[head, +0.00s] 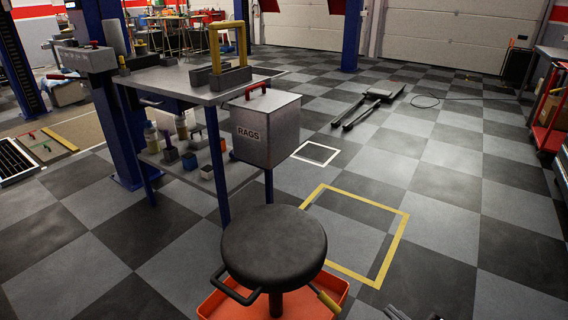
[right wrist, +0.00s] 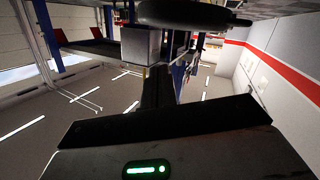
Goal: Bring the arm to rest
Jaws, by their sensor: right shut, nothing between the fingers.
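My right gripper (head: 410,314) shows only as a small dark piece at the bottom edge of the head view, low over the checkered floor and right of the stool. In the right wrist view its dark fingers (right wrist: 157,88) are together, with nothing between them. My left gripper is in neither view. The right wrist picture is upside down, with the round stool seat (right wrist: 185,12) at its top.
A black stool (head: 274,245) stands over an orange tray (head: 225,306). Behind it are a metal cart (head: 180,84) and a box marked RAGS (head: 266,128). A yellow square (head: 398,235) marks the floor. Open floor lies to the right.

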